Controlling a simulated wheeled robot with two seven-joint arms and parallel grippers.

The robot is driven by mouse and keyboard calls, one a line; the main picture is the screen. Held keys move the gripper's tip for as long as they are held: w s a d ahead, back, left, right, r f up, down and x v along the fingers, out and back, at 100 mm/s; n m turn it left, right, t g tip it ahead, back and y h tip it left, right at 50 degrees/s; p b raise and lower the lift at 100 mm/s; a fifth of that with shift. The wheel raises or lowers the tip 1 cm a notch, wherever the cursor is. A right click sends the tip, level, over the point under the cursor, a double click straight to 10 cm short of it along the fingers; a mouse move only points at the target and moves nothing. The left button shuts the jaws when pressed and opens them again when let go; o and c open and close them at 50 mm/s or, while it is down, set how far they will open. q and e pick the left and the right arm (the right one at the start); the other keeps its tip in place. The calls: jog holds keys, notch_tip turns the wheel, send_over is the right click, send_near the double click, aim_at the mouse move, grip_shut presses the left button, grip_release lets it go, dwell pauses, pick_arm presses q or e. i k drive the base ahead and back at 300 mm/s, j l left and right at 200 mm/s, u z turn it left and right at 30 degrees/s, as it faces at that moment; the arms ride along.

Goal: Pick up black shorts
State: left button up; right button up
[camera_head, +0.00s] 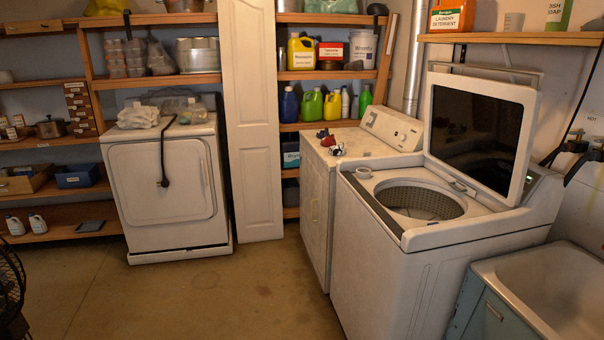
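I cannot make out any black shorts in the head view. A small dark, red and white bundle (330,140) lies on top of the middle white machine (345,155); I cannot tell what it is. A white cloth-like heap (138,117) lies on the left white dryer (165,190). A black cord-like strip (163,165) hangs down the dryer's front. The top-loading washer (410,250) on the right has its lid up and its drum (425,203) open; the drum's bottom is hidden. Neither of my grippers is in view.
The concrete floor (180,300) in front is clear. A utility sink (550,285) stands at the lower right. A dark fan (10,290) is at the left edge. Wooden shelves (60,235) with bottles and boxes line the back wall, beside a white folding door panel (253,120).

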aim_at(338, 150)
jog(key=i+u, duration=0.2)
jog(key=i, duration=2.4)
jog(key=i+z, duration=0.1)
jog(key=i, duration=0.55)
jog(key=i+j+z, duration=0.1)
jog(key=i, duration=0.55)
jog(key=i+j, duration=0.2)
jog(key=i, duration=0.45)
jog(key=l+z, duration=0.05)
